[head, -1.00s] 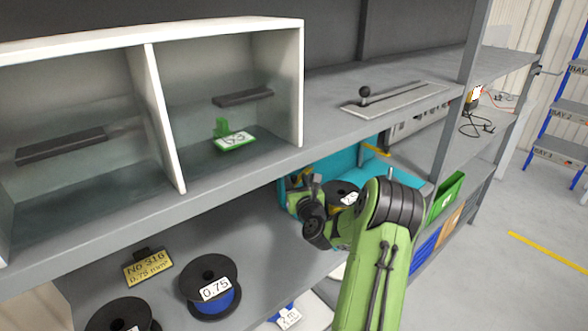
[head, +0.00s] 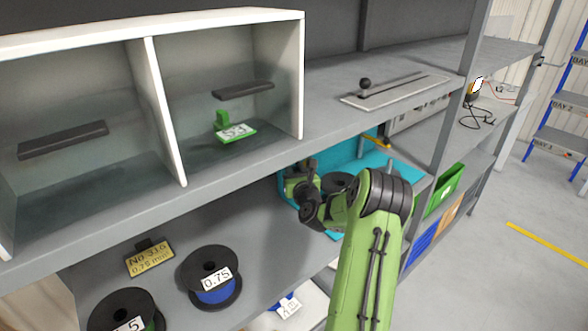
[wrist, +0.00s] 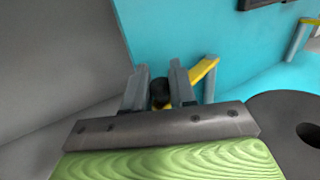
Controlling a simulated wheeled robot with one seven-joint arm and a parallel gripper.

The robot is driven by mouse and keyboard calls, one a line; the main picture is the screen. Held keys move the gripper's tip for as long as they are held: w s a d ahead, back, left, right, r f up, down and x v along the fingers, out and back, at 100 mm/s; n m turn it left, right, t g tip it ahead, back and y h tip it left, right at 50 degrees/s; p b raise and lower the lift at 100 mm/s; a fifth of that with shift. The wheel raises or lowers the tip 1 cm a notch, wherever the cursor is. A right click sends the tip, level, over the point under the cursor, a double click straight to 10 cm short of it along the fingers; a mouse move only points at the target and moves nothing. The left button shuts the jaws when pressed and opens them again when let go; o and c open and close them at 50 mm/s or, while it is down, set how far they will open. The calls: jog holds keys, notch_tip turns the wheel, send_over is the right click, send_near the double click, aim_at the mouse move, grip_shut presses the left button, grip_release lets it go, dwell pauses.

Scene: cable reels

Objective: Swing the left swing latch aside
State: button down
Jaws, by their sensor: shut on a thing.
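My gripper (wrist: 159,88) is shut on the black knob (wrist: 160,92) of the left swing latch, with one grey finger on each side of it. The latch is a yellow strip (wrist: 204,69) by a grey post, in front of the turquoise panel (wrist: 180,35); part of it is hidden behind a finger. In the head view my gripper (head: 299,184) is at the left end of the turquoise bay, and my wrist hides most of the latch. A second yellow latch (head: 376,142) lies farther right, apart from my gripper.
A black reel (wrist: 300,125) stands close to the right of my gripper; it also shows behind my wrist in the head view (head: 338,182). A grey wall (wrist: 55,70) is close on the left. The grey shelf (head: 180,207) runs above my forearm.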

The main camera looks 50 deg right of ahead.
jog(key=shift+s+d+f+n+y+b, duration=0.2)
jog(key=shift+s+f+n+y+b, duration=0.15)
jog(key=shift+b, duration=0.35)
jog(key=shift+s+r+n+t+y, duration=0.3)
jog(key=shift+s+n+t+y, duration=0.15)
jog(key=shift+t+y, duration=0.25)
jog(key=c, duration=1.1)
grip_release()
jog(key=shift+o, duration=0.2)
jog(key=b+v, duration=0.3)
jog(key=v, duration=1.2)
jog(key=shift+s+r, duration=0.2)
jog(key=shift+s, duration=0.15)
